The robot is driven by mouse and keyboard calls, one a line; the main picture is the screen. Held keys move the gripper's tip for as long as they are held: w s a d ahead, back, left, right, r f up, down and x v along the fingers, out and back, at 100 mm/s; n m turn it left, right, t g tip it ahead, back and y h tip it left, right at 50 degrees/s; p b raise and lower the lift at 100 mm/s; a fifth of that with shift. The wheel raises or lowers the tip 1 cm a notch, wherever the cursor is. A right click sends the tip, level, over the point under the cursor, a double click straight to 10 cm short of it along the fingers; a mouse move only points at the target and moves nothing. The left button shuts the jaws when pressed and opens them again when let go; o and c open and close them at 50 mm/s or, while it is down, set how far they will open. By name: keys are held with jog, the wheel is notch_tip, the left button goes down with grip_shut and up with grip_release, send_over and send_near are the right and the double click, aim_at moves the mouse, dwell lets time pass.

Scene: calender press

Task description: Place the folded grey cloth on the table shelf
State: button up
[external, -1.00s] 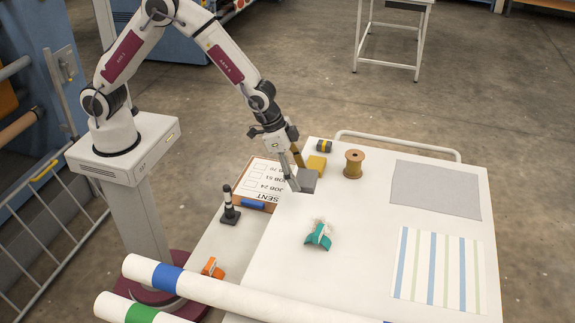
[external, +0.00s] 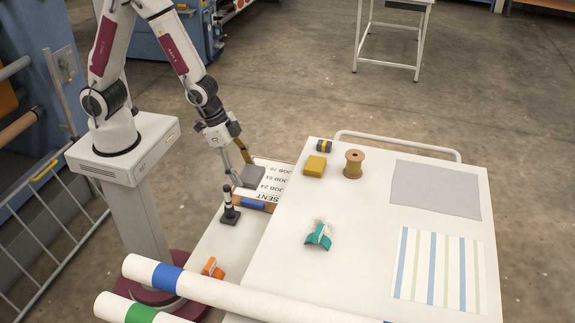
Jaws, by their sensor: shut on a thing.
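The folded grey cloth (external: 252,176) is a small dark grey block in the external view. My gripper (external: 240,173) is shut on it at its left side. The cloth shows over the clipboard (external: 268,181) at the left of the table top (external: 365,225). I cannot tell how high above the clipboard it is. The table shelf (external: 222,240) is the lower pale surface along the table's left side; part of it is hidden under the clipboard.
A yellow block (external: 315,166), a thread spool (external: 354,163) and a teal item (external: 319,236) are on the table top. White rolls (external: 225,290) lie in front. Shelf between post and orange item is bare.

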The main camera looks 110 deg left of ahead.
jog(key=s, duration=0.2)
jog(key=m, duration=0.1)
send_over(261, 229)
jog(key=s, duration=0.1)
notch_tip(261, 229, down, 14)
jog(key=shift+s, duration=0.2)
jog(key=shift+f, duration=0.2)
dwell(0.4)
jog(key=shift+f, duration=2.05)
jog(key=shift+f, duration=0.1)
jog(key=shift+f, duration=1.7)
jog(key=shift+f, duration=0.15)
